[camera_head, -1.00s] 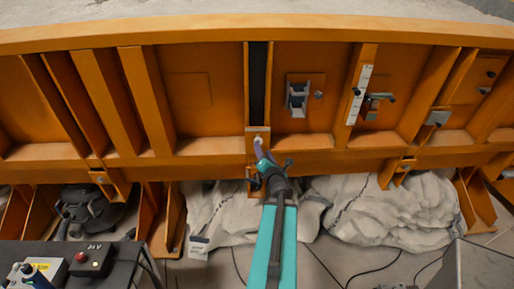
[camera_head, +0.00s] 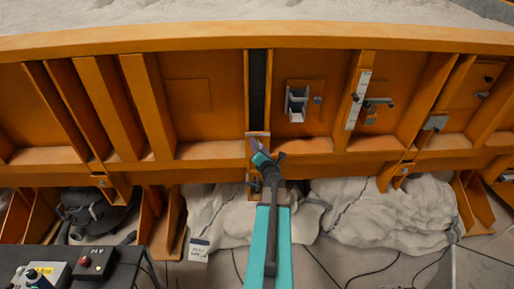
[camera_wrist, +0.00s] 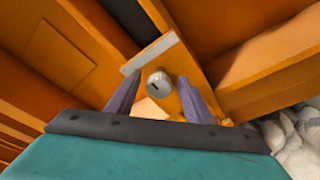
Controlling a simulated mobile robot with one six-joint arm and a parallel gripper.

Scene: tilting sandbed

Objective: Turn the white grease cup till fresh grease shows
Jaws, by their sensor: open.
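The grease cup (camera_wrist: 159,83) is a small round whitish-grey cap with a short dark mark on its face. It sits on an orange bracket plate below a pale strip in the wrist view. My gripper (camera_wrist: 159,77) is open, with one purple-grey finger on each side of the cup and gaps visible between. I cannot tell how far the fingertips reach along the cup. In the head view my gripper (camera_head: 257,145) is at the bracket below the dark vertical slot, and it hides the cup. I see no grease.
Orange ribs and ledges of the sandbed frame (camera_head: 205,155) surround the spot closely. White sacks (camera_head: 365,215) lie below it. A black control box (camera_head: 95,263) is at the lower left. A grey lever (camera_head: 378,103) is to the right.

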